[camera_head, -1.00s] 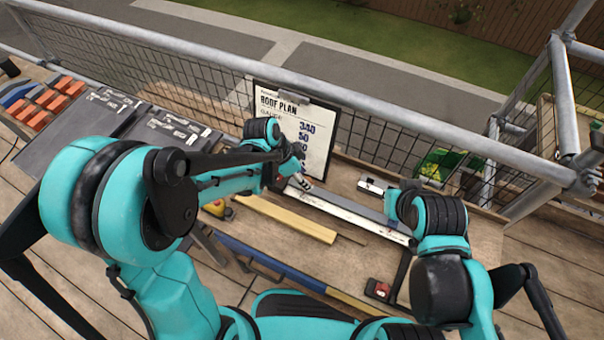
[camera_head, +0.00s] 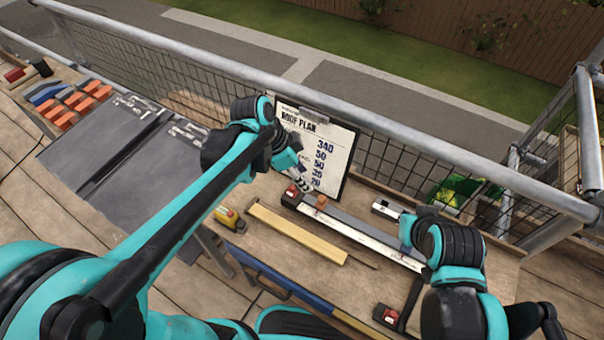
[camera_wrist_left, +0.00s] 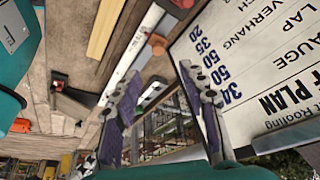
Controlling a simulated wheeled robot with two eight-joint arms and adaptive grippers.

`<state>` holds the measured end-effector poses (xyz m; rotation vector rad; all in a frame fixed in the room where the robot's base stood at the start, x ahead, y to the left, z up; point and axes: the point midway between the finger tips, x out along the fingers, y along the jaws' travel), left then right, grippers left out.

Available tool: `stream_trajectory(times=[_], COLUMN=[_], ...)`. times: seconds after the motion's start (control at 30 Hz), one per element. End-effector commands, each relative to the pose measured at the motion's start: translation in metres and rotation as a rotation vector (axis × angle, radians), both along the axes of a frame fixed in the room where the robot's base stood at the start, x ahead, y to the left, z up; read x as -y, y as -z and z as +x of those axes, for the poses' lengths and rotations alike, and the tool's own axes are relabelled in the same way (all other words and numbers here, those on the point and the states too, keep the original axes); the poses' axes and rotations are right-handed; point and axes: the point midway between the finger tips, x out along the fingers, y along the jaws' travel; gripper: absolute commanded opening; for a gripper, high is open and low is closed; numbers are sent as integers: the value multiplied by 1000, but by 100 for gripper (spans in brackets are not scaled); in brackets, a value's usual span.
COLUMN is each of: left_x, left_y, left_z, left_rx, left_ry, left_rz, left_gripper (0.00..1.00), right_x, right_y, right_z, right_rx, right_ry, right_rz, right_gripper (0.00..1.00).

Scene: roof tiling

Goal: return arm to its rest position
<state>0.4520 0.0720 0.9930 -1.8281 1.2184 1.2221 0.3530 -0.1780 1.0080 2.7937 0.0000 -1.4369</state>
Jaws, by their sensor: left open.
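My left arm comes in from the left, and its gripper (camera_head: 303,182) is over the back of the workbench, in front of the roof plan board (camera_head: 325,155). The jaws are open, with nothing between them. In the left wrist view the two fingers (camera_wrist_left: 160,95) stand apart beside the white board (camera_wrist_left: 265,75). My right arm (camera_head: 440,245) is bent over the right side of the bench. Its gripper is hidden behind its own links.
A long ruler-like bar (camera_head: 360,230), a yellow strip (camera_head: 295,235) and a yellow tape measure (camera_head: 230,219) lie on the bench. Dark slates (camera_head: 105,155) and orange blocks (camera_head: 70,115) lie at the left. A metal rail (camera_head: 400,130) with mesh runs along the back.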

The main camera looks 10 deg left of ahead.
Motion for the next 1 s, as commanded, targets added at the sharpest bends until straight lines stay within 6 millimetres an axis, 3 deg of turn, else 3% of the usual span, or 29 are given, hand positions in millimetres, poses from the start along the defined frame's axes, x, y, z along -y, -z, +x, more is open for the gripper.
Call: stream_trajectory(times=[0.47, 0.73, 1.0], left_x=[-6, -57, -98], left_y=[-3, -17, -16], left_z=[-7, -55, -92], left_rx=[4, 68, 176], left_ry=[-65, -606, -1067], left_rz=[8, 14, -91], left_gripper=[43, 43, 43], right_x=[0, 0, 0], right_y=[0, 0, 0], right_z=[0, 0, 0], right_rx=[0, 0, 0], right_ry=[0, 0, 0], right_rz=[0, 0, 0], right_gripper=[0, 0, 0])
